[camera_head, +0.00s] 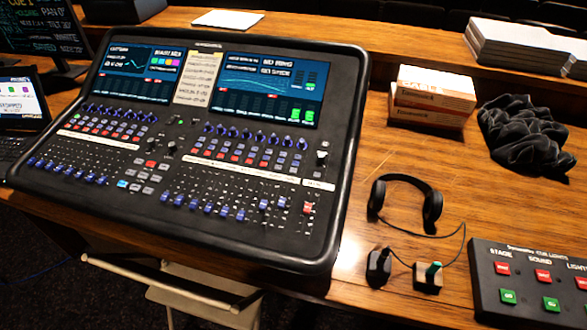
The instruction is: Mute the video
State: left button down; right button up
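The black mixing desk (345,110) fills the left and middle of the head view, tilted up on the wooden table. It has a left screen (137,72) and a right screen (265,87), with a pale paper strip (197,78) of small writing between them. Below are rows of knobs, small buttons and faders with mostly blue caps. One red fader cap (307,208) sits at the right end. Red lit buttons (222,156) run along the right bank. White label strips cross both banks, too small to read, so I cannot tell the video channel. Neither gripper is in view.
Headphones (432,205), two small switch-like items, and a cue light box (485,262) with red and green buttons lie right of the desk. Boxes (433,92) and a dark cloth (525,135) are behind. A laptop (20,103) stands left; a folding chair (190,287) is in front.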

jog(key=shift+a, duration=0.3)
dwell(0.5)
